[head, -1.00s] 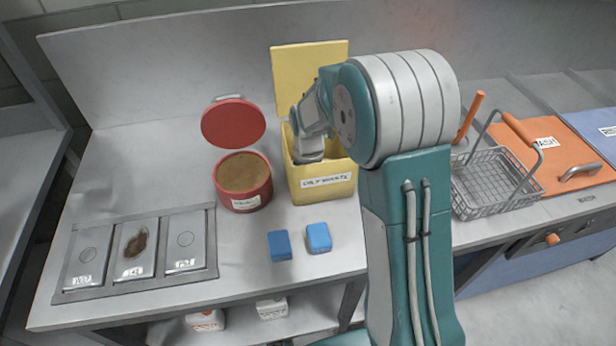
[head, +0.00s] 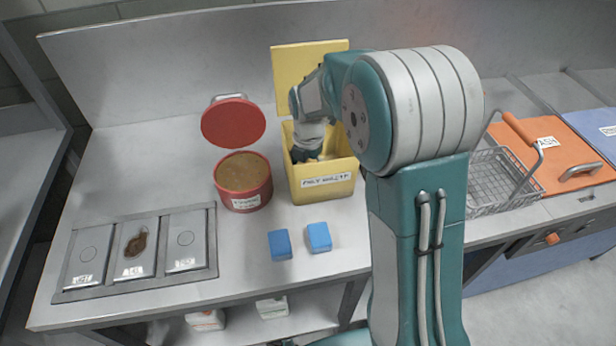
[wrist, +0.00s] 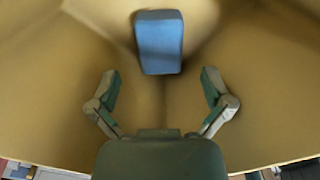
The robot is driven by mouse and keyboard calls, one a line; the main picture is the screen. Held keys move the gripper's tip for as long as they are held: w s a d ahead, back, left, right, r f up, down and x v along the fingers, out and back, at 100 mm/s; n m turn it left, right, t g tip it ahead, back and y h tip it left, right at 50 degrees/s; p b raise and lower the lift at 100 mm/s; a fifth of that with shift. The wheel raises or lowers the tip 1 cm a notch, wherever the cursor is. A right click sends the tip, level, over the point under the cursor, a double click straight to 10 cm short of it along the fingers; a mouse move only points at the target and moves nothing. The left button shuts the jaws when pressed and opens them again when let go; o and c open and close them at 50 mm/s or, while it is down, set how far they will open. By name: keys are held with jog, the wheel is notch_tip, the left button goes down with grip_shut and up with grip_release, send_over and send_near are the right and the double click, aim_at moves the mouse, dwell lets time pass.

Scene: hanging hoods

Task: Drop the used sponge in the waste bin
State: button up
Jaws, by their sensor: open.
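A yellow bin (head: 325,186) with a raised lid (head: 300,72) stands on the counter; its front label is too blurred to read surely. My gripper (wrist: 160,90) points into the bin in the wrist view, its two fingers spread wide. A blue sponge (wrist: 159,42) is inside the bin, beyond the fingertips and apart from them. In the head view, the bin walls hide the sponge and my fingertips. Two more blue sponges, a left one (head: 280,244) and a right one (head: 319,237), lie on the counter in front of the bin.
A red pot (head: 243,184) with brown contents and a raised red lid (head: 233,123) stands left of the bin. A panel with three plates (head: 137,248), the middle one stained, lies further left. A wire basket (head: 497,180) and an orange lid (head: 545,150) are at right.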

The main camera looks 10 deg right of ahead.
jog(key=s+d+r+m+t, duration=0.1)
jog(key=s+r+m, duration=0.3)
jog(key=r, duration=0.3)
jog(key=s+r+m+t, duration=0.1)
jog(key=s+r+m, duration=0.2)
jog(key=r, duration=0.5)
jog(key=s+d+r+m+t, duration=0.2)
jog(key=s+m+t, duration=0.1)
jog(key=s+m, duration=1.5)
jog(key=shift+m+t, duration=0.3)
jog(key=shift+m, duration=0.7)
